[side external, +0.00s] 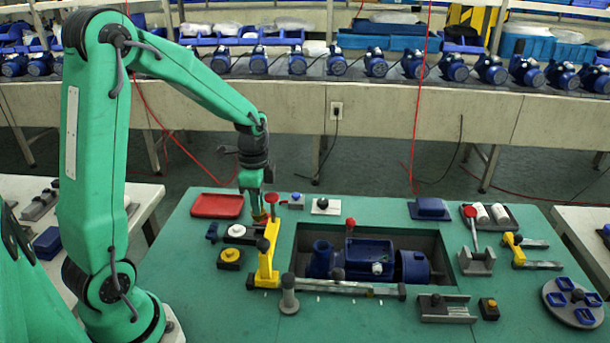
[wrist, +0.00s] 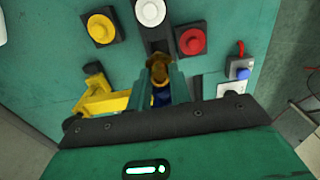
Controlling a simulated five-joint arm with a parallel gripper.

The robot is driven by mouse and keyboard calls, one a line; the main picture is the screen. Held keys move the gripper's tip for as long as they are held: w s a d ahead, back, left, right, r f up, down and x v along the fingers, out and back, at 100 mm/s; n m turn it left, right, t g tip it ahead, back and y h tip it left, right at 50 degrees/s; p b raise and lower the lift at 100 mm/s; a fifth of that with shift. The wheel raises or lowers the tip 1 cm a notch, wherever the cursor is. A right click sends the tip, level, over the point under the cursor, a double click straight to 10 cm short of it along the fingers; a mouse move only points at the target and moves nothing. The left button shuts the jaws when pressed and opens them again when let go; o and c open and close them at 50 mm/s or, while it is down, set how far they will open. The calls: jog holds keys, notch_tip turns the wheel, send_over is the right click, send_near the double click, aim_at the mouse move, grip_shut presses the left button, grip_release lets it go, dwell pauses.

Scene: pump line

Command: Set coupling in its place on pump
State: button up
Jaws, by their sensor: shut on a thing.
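My gripper (side external: 259,211) points down over the left part of the green table, behind the yellow clamp. In the wrist view its two fingers (wrist: 161,80) are shut on a brass-brown piece (wrist: 160,67), which I take to be the coupling. In the side view only a small orange-brown bit of it shows at the fingertips. The dark blue pump (side external: 345,258) lies in a rectangular recess in the table, to the right of and nearer the camera than my gripper. A blue bit also shows between the fingers in the wrist view, but I cannot tell what it is.
The yellow clamp (side external: 266,256) stands at the recess's left edge, with a grey bar (side external: 345,288) along the near edge. A red knob (wrist: 191,41), white knob (wrist: 150,12) and yellow button (wrist: 100,28) are near the gripper. A red tray (side external: 217,206) lies behind left.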

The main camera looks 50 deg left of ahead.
notch_tip(320, 180, up, 14)
jog(key=f, duration=0.1)
jog(key=w+d, duration=0.4)
jog(key=d, duration=0.3)
jog(key=w+d, duration=0.4)
jog(key=d, duration=0.4)
notch_tip(320, 180, down, 11)
jog(key=shift+a, duration=0.3)
jog(key=shift+f, duration=0.15)
jog(key=shift+f, duration=2.2)
jog(key=shift+f, duration=0.3)
dwell(0.9)
jog(key=o, duration=0.9)
